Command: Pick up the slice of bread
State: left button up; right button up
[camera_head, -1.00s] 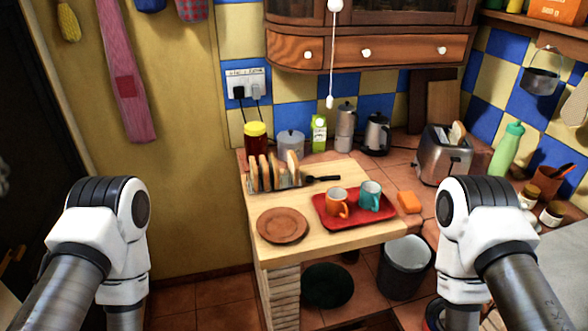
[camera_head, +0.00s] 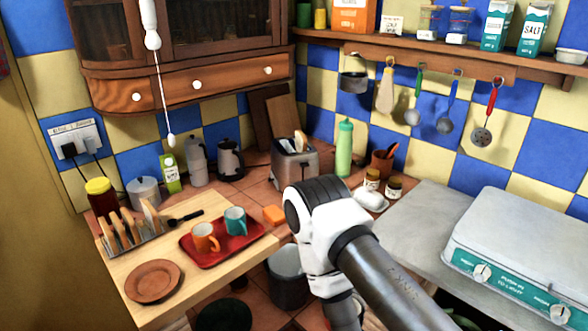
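Several slices of bread (camera_head: 130,227) stand upright in a toast rack (camera_head: 143,245) on the left part of the wooden board. Another bread slice (camera_head: 301,141) sticks up out of the slot of the metal toaster (camera_head: 295,165) in the back corner. My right arm rises from the bottom of the view and stands in front of the counter, to the right of the red tray. Its gripper is out of view below. My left arm and gripper are out of view.
A brown plate (camera_head: 154,281) lies in front of the rack. A green bottle (camera_head: 344,148) and small jars (camera_head: 372,179) stand right of the toaster. A stove (camera_head: 520,230) is at right.

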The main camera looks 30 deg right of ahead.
aim_at(149, 211)
jog(key=i+l+u, duration=0.15)
jog(key=l+u, duration=0.45)
jog(key=i+l+u, duration=0.1)
jog(key=l+u, duration=0.2)
jog(key=l, duration=0.1)
